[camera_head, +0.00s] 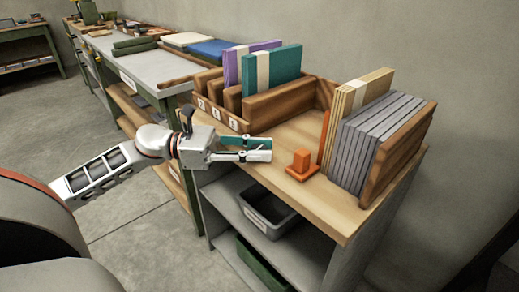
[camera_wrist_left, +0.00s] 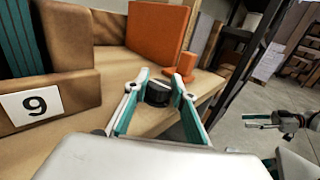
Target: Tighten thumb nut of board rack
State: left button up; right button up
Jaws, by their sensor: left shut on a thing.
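My left gripper (camera_head: 270,150) reaches in over the front edge of the wooden shelf top. In the left wrist view its two fingers (camera_wrist_left: 160,95) are shut on a dark round ribbed knob, the thumb nut (camera_wrist_left: 158,93), which sits low at the shelf top. The fingers hide the nut in the head view. The board rack holds upright boards: cream ones (camera_head: 354,100) and grey ones (camera_head: 375,135) against a wooden end panel (camera_head: 400,150). An upright orange panel (camera_head: 324,135) stands at its left side. My right gripper (camera_wrist_left: 265,121) shows small at the right of the left wrist view.
An orange block (camera_head: 300,164) stands just right of the left gripper. A numbered wooden rack (camera_head: 222,115) with purple and teal boards stands behind. A grey bin (camera_head: 265,213) sits on the lower shelf. A long workbench (camera_head: 145,66) extends to the back left.

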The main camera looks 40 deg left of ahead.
pick_arm(q)
jog(key=o, duration=1.2)
jog(key=shift+c, duration=0.2)
jog(key=v, duration=1.2)
